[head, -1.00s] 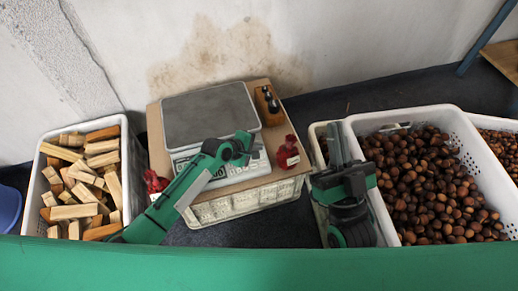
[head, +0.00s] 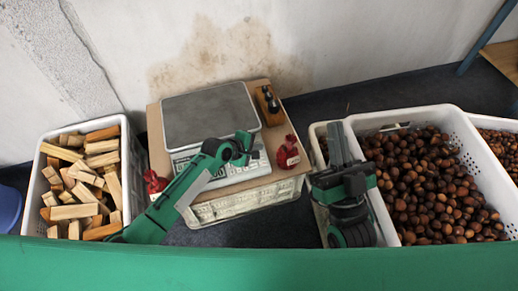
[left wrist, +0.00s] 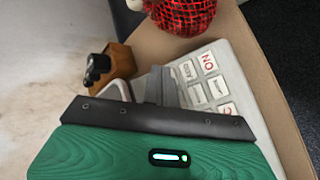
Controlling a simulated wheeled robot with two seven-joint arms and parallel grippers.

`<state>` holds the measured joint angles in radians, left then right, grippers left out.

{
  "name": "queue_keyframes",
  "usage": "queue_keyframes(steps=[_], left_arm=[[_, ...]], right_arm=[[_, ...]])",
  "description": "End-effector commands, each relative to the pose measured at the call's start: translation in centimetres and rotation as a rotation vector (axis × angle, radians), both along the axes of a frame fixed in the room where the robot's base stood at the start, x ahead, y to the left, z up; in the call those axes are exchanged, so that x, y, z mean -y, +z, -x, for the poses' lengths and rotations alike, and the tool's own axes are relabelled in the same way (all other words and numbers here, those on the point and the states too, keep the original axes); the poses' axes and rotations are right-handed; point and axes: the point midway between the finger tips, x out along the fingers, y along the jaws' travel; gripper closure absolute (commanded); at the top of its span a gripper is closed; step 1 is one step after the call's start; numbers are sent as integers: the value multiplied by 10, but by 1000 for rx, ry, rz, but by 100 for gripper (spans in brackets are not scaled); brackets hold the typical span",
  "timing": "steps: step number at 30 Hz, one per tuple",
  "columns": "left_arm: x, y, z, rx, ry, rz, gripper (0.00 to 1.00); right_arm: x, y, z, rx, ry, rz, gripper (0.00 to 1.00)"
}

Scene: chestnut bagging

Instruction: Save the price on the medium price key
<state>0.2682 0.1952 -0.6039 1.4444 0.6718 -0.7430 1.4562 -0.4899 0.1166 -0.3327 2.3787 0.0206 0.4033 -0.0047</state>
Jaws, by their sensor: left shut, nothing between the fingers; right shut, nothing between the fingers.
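The scale (head: 208,116) stands on a board over a crate, its grey pan empty. Its front keypad is largely covered by my left gripper (head: 246,150) in the head view. In the left wrist view the keypad (left wrist: 208,85) shows white keys, one with red "ON" lettering; the medium price key cannot be made out. My left gripper (left wrist: 155,84) is shut and empty, with its fingers down at the keys; whether they touch a key I cannot tell. My right gripper (head: 338,140) is shut and empty over a narrow white crate's edge.
Red net bags (head: 288,152) lie beside the scale; one also shows in the left wrist view (left wrist: 182,14). A wooden block with a black knob (head: 268,100) stands behind right. A chestnut crate (head: 450,119) is at right, a wood crate (head: 125,170) at left.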

Motion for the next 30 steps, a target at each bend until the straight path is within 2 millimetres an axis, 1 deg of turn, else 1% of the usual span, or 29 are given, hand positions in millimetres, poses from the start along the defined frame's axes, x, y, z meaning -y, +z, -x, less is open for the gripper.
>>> queue_keyframes(steps=[5, 12, 30], left_arm=[[0, -1, 0, -1, 1, 0, 100], [-1, -8, -2, -1, 0, 0, 100], [-1, -11, -3, 0, 0, 0, 100]], right_arm=[[0, 0, 0, 0, 0, 0, 100], [0, 2, 0, -1, 0, 0, 100], [0, 1, 0, -1, 0, 0, 100]])
